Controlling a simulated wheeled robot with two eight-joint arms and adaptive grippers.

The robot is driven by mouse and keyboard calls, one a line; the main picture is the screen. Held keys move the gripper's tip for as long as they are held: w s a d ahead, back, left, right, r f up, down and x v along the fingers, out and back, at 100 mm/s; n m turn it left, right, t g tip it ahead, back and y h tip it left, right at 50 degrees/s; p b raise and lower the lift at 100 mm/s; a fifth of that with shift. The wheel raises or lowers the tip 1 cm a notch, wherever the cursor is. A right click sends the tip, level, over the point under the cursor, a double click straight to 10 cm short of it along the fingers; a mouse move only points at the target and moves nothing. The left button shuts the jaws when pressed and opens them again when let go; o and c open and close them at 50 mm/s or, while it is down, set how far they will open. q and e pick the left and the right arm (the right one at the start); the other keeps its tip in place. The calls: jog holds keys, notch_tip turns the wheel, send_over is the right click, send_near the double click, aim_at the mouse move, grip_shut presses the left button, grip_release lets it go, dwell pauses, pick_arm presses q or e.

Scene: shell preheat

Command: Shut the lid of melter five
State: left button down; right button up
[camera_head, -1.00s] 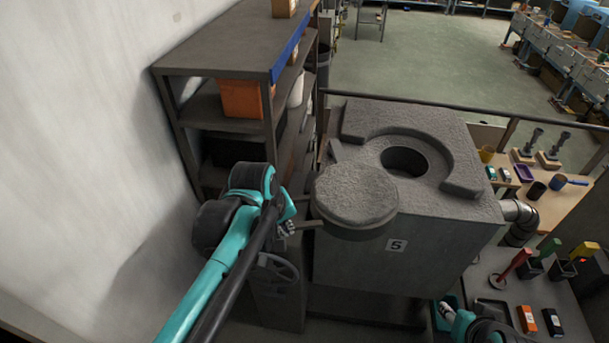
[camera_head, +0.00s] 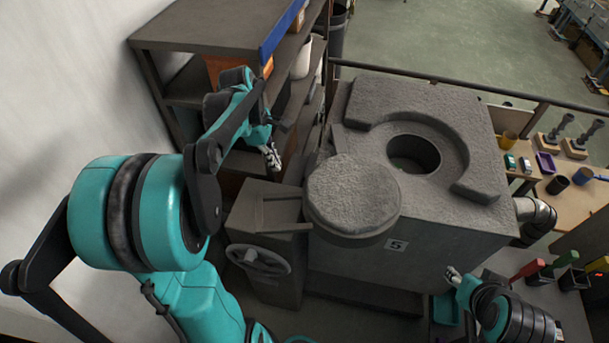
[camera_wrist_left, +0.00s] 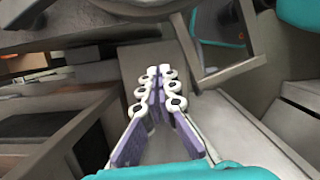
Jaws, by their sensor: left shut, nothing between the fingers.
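Melter five (camera_head: 395,247) is the big grey block with the "5" plate. Its round opening (camera_head: 413,153) on top is uncovered. The thick round grey lid (camera_head: 352,195) is swung out to the front left of the opening. A bar handle (camera_head: 282,225) sticks out from the lid's left side. My left gripper (camera_head: 271,157) is shut and empty, behind the handle and left of the lid, apart from both. In the left wrist view its fingertips (camera_wrist_left: 160,72) are together. My right gripper (camera_head: 452,274) is small at the melter's front right; its jaws are unclear.
A dark shelf unit (camera_head: 205,32) stands close behind my left gripper, along the white wall. A handwheel (camera_head: 258,261) sits on a cabinet below the handle. A raised curved rim (camera_head: 478,183) surrounds the opening's far side. Benches with small items stand at right.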

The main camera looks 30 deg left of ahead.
pick_arm(q)
jog(key=w+d+f+p, duration=0.1)
jog(key=d+f, duration=0.5)
jog(key=f, duration=0.3)
jog(key=shift+w+f+p, duration=0.15)
jog(key=shift+p, duration=0.2)
pick_arm(e)
jog(key=shift+v, duration=0.95)
jog(key=shift+w+r, duration=0.1)
pick_arm(q)
jog(key=shift+d, duration=0.1)
